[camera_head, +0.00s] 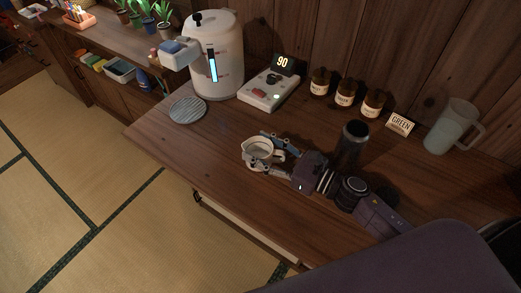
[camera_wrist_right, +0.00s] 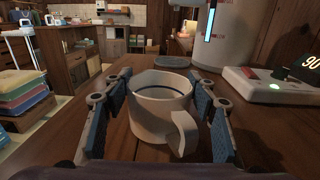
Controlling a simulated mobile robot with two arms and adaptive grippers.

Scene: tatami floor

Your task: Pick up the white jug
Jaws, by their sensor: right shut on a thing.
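The white jug (camera_head: 258,149), a small cup-like vessel with a handle, is on or just above the wooden counter; I cannot tell if its base touches. It looks upright. In the right wrist view the jug (camera_wrist_right: 157,109) sits between the blue-padded fingers, its handle toward the camera. My right gripper (camera_head: 266,153) is shut on the jug's sides, and it also shows in the right wrist view (camera_wrist_right: 163,112). My left gripper is not in view.
A large white dispenser (camera_head: 216,60) and a control box reading 90 (camera_head: 268,92) stand behind. A round ribbed coaster (camera_head: 188,110) lies at left. A dark cylinder (camera_head: 353,140) stands close to my right arm. Brown jars (camera_head: 345,94) and a translucent pitcher (camera_head: 453,128) line the wall.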

